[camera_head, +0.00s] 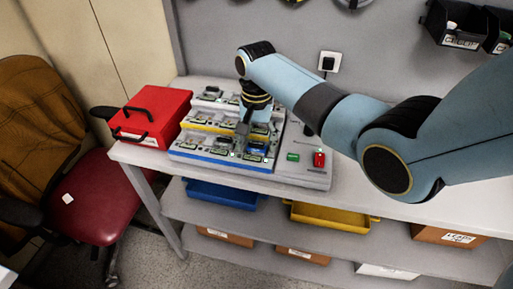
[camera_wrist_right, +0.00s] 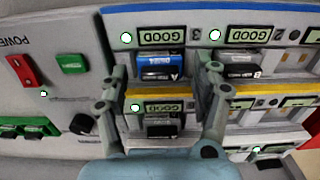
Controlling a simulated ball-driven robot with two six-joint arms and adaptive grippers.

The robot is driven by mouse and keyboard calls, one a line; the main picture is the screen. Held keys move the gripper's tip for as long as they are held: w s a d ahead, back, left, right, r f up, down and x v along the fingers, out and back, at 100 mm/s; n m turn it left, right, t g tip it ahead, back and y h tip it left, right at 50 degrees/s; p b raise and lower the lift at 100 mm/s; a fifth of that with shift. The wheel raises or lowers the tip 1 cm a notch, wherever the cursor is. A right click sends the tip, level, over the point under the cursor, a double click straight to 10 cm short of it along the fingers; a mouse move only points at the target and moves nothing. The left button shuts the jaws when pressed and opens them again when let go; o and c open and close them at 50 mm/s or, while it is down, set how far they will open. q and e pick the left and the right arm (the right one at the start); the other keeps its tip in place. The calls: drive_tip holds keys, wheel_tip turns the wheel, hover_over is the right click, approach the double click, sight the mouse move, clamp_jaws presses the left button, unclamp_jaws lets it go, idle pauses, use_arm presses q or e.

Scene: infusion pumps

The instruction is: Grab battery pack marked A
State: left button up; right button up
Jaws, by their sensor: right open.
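The battery pack marked A (camera_wrist_right: 160,66) is blue with a black lower part. It sits in a slot of the charging rack (camera_wrist_right: 180,9), in the row with the blue edge strip, under a display reading GOOD. My right gripper (camera_wrist_right: 164,75) is open, with one finger on each side of pack A in the right wrist view. Contact with the pack cannot be made out. In the head view my right gripper (camera_head: 245,130) points down over the rack (camera_head: 225,162) and hides part of it. My left gripper is not in view.
A black pack marked B (camera_wrist_right: 237,66) sits beside A, close to one finger. Other packs fill nearby slots. A red switch (camera_head: 319,159) and green button (camera_head: 293,157) are at the rack's right. A red case (camera_head: 152,112) stands left on the table.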

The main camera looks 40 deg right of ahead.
drive_tip(key=c, duration=1.3)
